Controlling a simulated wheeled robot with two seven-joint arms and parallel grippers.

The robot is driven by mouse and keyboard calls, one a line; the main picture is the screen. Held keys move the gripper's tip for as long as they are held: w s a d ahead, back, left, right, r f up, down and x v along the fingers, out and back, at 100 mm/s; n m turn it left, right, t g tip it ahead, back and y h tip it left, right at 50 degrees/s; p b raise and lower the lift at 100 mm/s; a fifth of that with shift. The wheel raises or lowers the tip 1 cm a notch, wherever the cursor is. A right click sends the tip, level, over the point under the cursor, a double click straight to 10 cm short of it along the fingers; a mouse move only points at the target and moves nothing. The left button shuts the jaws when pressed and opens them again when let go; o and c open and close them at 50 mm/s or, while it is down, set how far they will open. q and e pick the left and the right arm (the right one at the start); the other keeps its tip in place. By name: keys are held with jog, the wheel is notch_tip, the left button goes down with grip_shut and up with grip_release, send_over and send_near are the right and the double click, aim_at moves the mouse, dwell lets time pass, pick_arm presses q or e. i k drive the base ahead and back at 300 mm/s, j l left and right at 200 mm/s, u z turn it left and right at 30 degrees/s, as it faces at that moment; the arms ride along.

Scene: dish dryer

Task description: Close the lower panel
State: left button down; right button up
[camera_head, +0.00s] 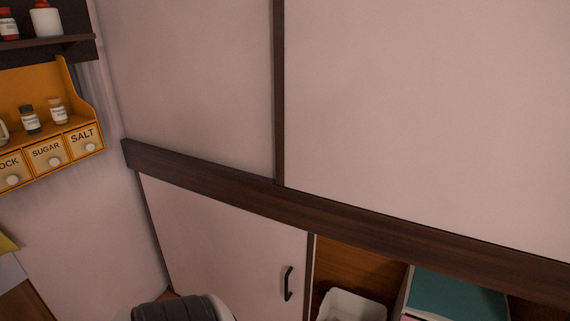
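The lower panel (225,245) is a pale, flat panel below a dark wooden beam (350,218). A black bar handle (288,283) is fixed near its right edge. The panel covers the left part of the lower cabinet. To its right the cabinet is open and shows a brown wooden interior (358,268). The bottom of the panel is cut off by the picture edge. Neither of my grippers can be seen in the head view.
A white tray (350,306) and a teal-topped box (460,296) sit in the open part. Large pale upper panels (430,110) fill the area above the beam. A yellow spice rack (55,130) with labelled drawers and jars hangs on the left wall, below a dark shelf (50,43).

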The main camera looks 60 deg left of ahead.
aim_at(262, 268)
jog(key=u, duration=2.45)
jog(key=i+u, duration=0.15)
jog(key=u, duration=0.55)
